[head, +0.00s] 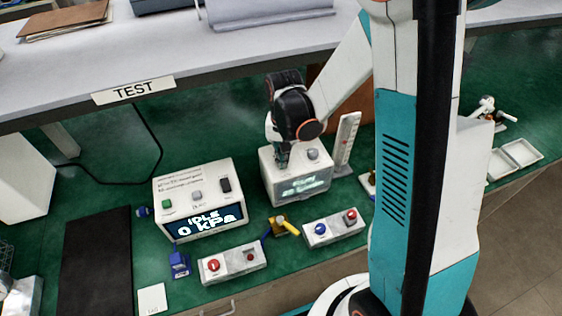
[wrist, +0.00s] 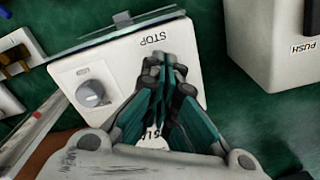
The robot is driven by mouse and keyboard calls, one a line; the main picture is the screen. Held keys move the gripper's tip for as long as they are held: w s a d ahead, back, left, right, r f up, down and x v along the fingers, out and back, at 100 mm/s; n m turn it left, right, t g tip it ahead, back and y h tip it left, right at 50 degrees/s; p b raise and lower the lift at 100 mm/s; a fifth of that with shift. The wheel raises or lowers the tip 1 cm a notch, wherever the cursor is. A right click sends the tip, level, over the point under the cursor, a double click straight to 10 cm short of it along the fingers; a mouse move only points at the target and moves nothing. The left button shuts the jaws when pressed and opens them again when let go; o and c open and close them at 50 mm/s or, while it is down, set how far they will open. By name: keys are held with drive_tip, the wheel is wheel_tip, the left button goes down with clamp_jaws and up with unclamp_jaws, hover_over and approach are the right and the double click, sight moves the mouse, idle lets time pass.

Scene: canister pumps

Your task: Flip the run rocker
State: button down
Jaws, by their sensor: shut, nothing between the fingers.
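A white canister pump box (head: 283,195) with a lit front display stands mid-bench under my arm. Its top also shows in the wrist view (wrist: 118,62), with a grey knob (wrist: 91,94) and an upside-down "STOP" label (wrist: 153,38). My gripper (wrist: 162,66) is shut and empty, fingers pointing down at the top beside that label. In the head view my gripper (head: 282,162) is over the box's left top. The fingers cover the spot beside "STOP", so the run rocker is hidden there or not visible; I cannot tell contact.
Two small button boxes (head: 233,263) (head: 345,230) and a yellow-handled valve (head: 287,227) stand in front. An upright white gauge (head: 347,140) is close right of my gripper.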

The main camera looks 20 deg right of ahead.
drive_tip(key=shift+f+b, duration=0.6)
drive_tip(key=shift+f, duration=0.1)
idle(0.3)
drive_tip(key=shift+r, duration=0.15)
drive_tip(key=shift+r+p, duration=2.2)
drive_tip(key=shift+r, duration=1.2)
drive_tip(key=shift+r, duration=0.1)
drive_tip(key=s+r+n+t+b, duration=0.3)
drive_tip(key=s+r+b, duration=0.1)
drive_tip(key=s, duration=0.3)
drive_tip(key=s+r+n+t+b, duration=0.3)
drive_tip(key=s+r+t+b, duration=0.1)
drive_tip(key=s+b, duration=0.3)
drive_tip(key=shift+s, duration=0.5)
